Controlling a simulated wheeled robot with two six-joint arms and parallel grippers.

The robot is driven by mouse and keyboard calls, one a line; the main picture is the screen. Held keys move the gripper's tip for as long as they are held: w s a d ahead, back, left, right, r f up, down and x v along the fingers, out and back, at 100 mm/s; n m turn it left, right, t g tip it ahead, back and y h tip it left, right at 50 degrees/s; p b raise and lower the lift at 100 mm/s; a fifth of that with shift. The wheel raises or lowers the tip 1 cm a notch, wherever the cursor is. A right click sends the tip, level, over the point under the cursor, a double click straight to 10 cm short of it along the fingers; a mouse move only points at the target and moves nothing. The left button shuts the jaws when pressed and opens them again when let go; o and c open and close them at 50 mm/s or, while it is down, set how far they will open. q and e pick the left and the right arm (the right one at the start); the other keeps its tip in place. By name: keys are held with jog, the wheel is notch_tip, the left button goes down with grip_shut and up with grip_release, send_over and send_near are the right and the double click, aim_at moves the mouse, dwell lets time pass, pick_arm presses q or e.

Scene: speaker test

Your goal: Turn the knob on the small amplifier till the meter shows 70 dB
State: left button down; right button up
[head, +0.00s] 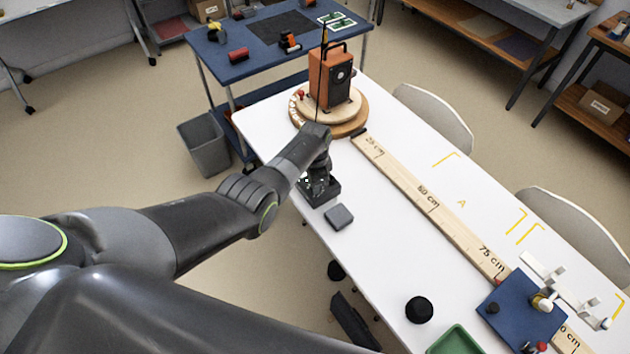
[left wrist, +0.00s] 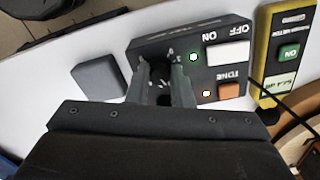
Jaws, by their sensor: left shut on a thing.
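The small amplifier (head: 327,193) is a dark box at the white table's near edge, partly hidden by my left arm in the head view. In the left wrist view the amplifier (left wrist: 175,42) has a white ON/OFF switch (left wrist: 228,53), an orange TONE button (left wrist: 229,90) and two lit lamps. My left gripper (left wrist: 160,75) is shut on its dark knob, which is mostly hidden between the fingers. The yellow and black meter (left wrist: 288,28) lies to the right of the amplifier. Its small display (left wrist: 278,84) appears upside down, and I cannot read it surely. My right gripper is out of view.
A grey square pad (head: 339,216) lies beside the amplifier. An orange speaker (head: 334,80) stands on a round wooden base (head: 358,122) at the table's far end. A long marked board (head: 420,195) runs along the table to a blue plate (head: 520,318). A black round object (head: 418,309) sits near the front.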

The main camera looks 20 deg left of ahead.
pick_arm(q)
jog(key=m, duration=0.5)
jog(key=shift+w+m, duration=0.1)
jog(key=shift+m, duration=0.3)
dwell(0.4)
jog(key=c, duration=1.3)
grip_release()
jog(key=shift+r, duration=0.1)
notch_tip(320, 180, up, 6)
jog(key=shift+r+p, duration=0.15)
jog(key=shift+p, duration=1.1)
notch_tip(320, 180, up, 11)
jog(key=shift+b, duration=0.4)
